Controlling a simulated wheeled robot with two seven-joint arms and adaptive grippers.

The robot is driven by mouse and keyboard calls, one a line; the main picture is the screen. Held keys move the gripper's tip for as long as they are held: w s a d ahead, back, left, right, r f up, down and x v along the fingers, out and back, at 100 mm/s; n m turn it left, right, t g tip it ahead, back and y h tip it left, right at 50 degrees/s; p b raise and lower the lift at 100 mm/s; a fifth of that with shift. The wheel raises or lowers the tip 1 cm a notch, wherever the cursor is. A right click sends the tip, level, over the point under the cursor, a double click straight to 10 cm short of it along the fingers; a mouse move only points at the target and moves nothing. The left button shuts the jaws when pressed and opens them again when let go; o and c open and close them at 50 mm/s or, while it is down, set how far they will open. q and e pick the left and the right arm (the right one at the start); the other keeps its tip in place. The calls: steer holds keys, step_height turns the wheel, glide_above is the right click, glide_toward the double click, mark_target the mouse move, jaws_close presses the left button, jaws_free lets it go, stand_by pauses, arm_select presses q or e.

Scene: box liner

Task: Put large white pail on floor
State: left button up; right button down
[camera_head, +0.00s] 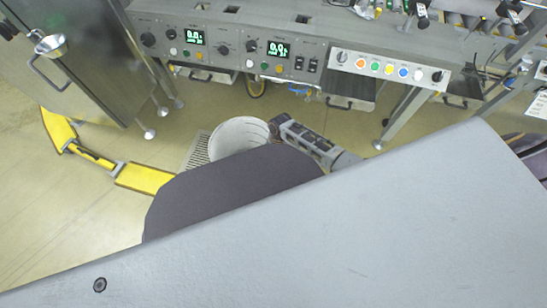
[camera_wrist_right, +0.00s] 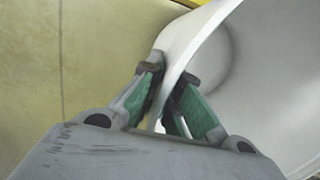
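The large white pail (camera_head: 238,136) shows at the centre of the head view, its open mouth facing up and its lower part hidden behind a dark grey part of me. My right gripper (camera_head: 275,124) is at the right side of its rim. In the right wrist view the green-padded fingers (camera_wrist_right: 168,98) are shut on the rim of the pail (camera_wrist_right: 270,75), one on each side of the wall. I cannot tell whether the pail's bottom touches the floor. My left gripper is not in view.
A control console (camera_head: 290,50) with displays and buttons runs across the back. A steel cabinet (camera_head: 85,60) stands at the left. Yellow segments (camera_head: 145,178) lie on the left floor (camera_head: 60,220). A floor grate (camera_head: 197,152) shows beside the pail.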

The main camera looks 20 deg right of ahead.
steer(key=shift+f, duration=0.1)
steer(key=c, duration=1.6)
jaws_free()
steer(key=shift+c, duration=0.2)
steer(key=shift+d+r+p, duration=0.1)
steer(key=shift+r+p, duration=0.2)
steer(key=shift+r, duration=0.35)
steer(key=shift+w+d+r+p, duration=0.1)
steer(key=shift+r+p, duration=0.3)
steer(key=shift+r, duration=0.35)
steer(key=shift+d+r, duration=0.1)
steer(key=shift+r, duration=0.25)
arm_select(q)
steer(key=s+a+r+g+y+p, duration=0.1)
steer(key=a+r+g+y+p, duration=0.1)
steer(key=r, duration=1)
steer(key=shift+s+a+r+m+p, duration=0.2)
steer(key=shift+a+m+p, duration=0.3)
steer(key=shift+p, duration=0.7)
arm_select(e)
step_height(320, 180, up, 9)
steer(key=d, duration=0.1)
steer(key=shift+w+d+f, duration=0.15)
steer(key=shift+w+f, duration=0.05)
steer(key=shift+w, duration=0.1)
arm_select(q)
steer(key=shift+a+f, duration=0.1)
